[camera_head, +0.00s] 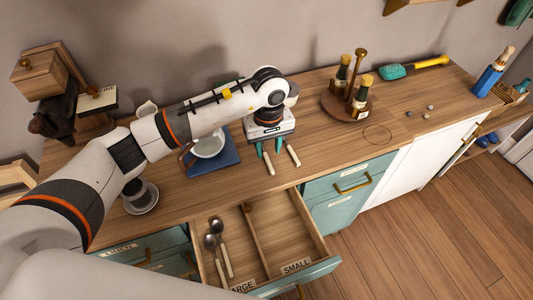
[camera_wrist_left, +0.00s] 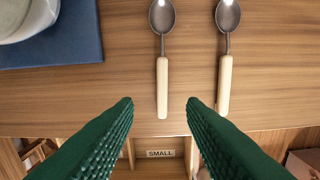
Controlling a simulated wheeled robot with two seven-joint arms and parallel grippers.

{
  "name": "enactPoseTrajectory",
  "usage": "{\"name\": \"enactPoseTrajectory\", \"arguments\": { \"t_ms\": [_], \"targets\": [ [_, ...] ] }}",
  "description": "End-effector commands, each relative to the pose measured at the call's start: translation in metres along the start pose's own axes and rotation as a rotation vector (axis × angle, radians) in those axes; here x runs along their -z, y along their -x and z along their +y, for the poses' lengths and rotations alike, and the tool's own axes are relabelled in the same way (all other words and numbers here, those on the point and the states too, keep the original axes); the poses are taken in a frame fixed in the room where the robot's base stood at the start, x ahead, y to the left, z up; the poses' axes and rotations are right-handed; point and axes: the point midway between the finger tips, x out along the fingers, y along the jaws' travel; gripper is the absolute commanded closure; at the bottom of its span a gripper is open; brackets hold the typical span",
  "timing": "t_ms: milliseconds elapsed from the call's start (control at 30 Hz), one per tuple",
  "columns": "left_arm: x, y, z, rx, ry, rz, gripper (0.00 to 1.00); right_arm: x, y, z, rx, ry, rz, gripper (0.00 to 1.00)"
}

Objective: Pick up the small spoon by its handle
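Two metal spoons with cream handles lie on the wooden counter, bowls toward the wall. In the left wrist view, the left spoon (camera_wrist_left: 162,85) lies in line with the gap between my fingers, and the right spoon (camera_wrist_left: 225,85) lies beyond the right finger. Their handles show in the head view, one (camera_head: 268,163) left of the other (camera_head: 293,156); their bowls are hidden by my gripper. The two look close in size; I cannot tell which is smaller. My left gripper (camera_head: 269,149) is open and empty, above the counter, with green fingers. My right gripper is not in view.
The open drawer (camera_head: 249,243) has LARGE and SMALL compartments; two spoons (camera_head: 223,255) lie in the LARGE side. A bottle stand (camera_head: 340,112) is to the right.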

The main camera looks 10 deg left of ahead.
Motion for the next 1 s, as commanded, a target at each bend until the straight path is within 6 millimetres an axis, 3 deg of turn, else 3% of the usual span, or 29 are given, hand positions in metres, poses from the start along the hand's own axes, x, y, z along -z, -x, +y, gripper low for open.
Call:
{"name": "enactPoseTrajectory", "arguments": {
  "t_ms": [167,400,700,933,1000],
  "targets": [
    [0.001,-0.013,0.0,-0.002,0.002,0.004,0.63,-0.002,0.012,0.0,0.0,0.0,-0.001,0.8],
    [0.001,-0.048,-0.002,-0.001,0.001,0.003,0.63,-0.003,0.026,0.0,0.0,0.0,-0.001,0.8],
    [-0.001,-0.055,-0.002,0.001,0.001,-0.001,0.63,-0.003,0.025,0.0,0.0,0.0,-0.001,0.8],
    [-0.001,-0.055,-0.002,0.0,0.001,0.0,1.0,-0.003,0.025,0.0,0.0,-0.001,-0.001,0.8],
    [-0.001,-0.055,-0.002,0.0,0.001,0.0,1.0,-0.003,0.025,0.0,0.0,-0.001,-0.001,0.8]
  ]
}}
